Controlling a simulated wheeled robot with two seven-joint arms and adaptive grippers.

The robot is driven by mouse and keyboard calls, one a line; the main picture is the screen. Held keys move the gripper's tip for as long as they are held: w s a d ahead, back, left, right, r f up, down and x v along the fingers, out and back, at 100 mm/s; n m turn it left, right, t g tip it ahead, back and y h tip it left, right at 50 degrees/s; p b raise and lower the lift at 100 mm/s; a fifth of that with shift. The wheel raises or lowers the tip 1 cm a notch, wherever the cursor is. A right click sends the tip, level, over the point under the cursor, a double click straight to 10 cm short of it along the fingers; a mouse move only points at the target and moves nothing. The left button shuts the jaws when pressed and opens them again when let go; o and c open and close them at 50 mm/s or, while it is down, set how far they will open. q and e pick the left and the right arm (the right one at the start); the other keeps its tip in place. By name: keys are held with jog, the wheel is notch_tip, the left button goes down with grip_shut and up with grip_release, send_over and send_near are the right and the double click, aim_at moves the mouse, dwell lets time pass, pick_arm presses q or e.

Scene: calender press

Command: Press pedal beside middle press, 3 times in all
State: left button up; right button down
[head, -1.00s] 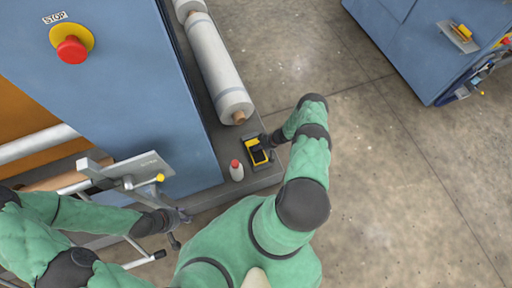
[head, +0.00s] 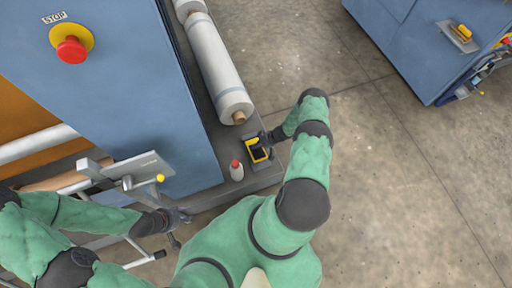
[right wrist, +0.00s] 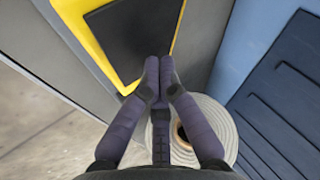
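The pedal (head: 256,150), a yellow frame with a black plate, sits on the grey ledge at the foot of the blue press (head: 110,80). In the right wrist view its black plate (right wrist: 128,38) fills the top middle. My right gripper (head: 267,139) is at the pedal's right edge. In the right wrist view my right gripper (right wrist: 158,62) has its fingertips together, with nothing between them, at the plate's lower edge; whether they touch it I cannot tell. My left gripper (head: 183,216) is low at the left, beside a metal frame; its fingers are too small to judge.
A white roll (head: 218,65) lies behind the pedal; its end (right wrist: 205,125) shows in the right wrist view. A red-capped bottle (head: 236,171) stands left of the pedal. A red stop button (head: 71,50) is on the press. Concrete floor is clear at the right.

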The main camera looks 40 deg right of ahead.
jog(key=shift+w+r, duration=0.15)
jog(key=shift+r, duration=0.3)
jog(key=shift+w+d+r+p, duration=0.1)
jog(key=shift+w+r, duration=0.15)
jog(key=shift+r, duration=0.55)
jog(key=shift+w+d+r+p, duration=0.1)
jog(key=shift+w+r, duration=0.1)
jog(key=shift+r, duration=0.6)
jog(key=shift+w+d+r+p, duration=0.1)
jog(key=shift+w+r, duration=0.15)
jog(key=shift+r, duration=0.55)
